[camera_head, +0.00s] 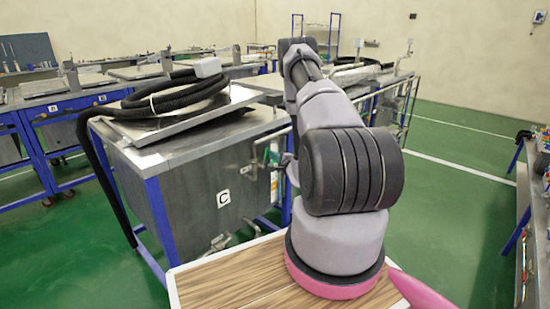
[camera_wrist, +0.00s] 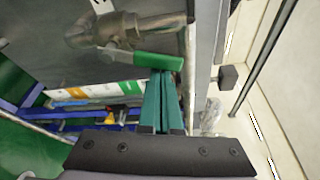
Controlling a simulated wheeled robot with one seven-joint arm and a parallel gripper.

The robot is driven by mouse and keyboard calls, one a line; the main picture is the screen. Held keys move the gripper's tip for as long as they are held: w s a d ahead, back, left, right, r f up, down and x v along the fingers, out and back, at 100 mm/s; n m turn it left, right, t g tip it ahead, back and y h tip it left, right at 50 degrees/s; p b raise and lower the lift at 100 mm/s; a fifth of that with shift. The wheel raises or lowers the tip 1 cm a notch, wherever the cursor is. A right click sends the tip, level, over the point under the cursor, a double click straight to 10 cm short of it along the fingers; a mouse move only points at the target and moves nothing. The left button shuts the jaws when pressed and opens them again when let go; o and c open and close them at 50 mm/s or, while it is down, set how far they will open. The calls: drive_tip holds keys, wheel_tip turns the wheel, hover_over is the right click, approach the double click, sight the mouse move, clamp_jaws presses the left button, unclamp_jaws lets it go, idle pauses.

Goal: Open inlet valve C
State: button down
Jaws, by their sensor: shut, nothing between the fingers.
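Tank C is a grey metal box on a blue frame, with a white C label (camera_head: 223,198) on its side in the head view. An upper pipe fitting (camera_head: 262,147) sticks out from that side, partly hidden by my arm. In the wrist view a metal valve body (camera_wrist: 112,29) on a pipe carries a green lever handle (camera_wrist: 145,60). My gripper (camera_wrist: 163,74) has teal fingers, shut together and empty. Their tips are at the right part of the green handle and overlap it in the picture; I cannot tell whether they touch.
A lower valve (camera_head: 221,241) sits near the tank's bottom. A black hose (camera_head: 180,98) lies coiled on the tank's lid and hangs down its left side. In the wrist view, a dark knob (camera_wrist: 229,77) is right of my fingers.

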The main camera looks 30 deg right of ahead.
drive_tip(key=shift+s+a+r+n+t, duration=0.2)
drive_tip(key=shift+a+n, duration=0.15)
drive_tip(key=shift+n, duration=0.15)
drive_tip(key=shift+s+a+r+n+t, duration=0.1)
drive_tip(key=shift+a+r+n, duration=0.05)
drive_tip(key=shift+a+n, duration=0.3)
drive_tip(key=shift+a, duration=0.1)
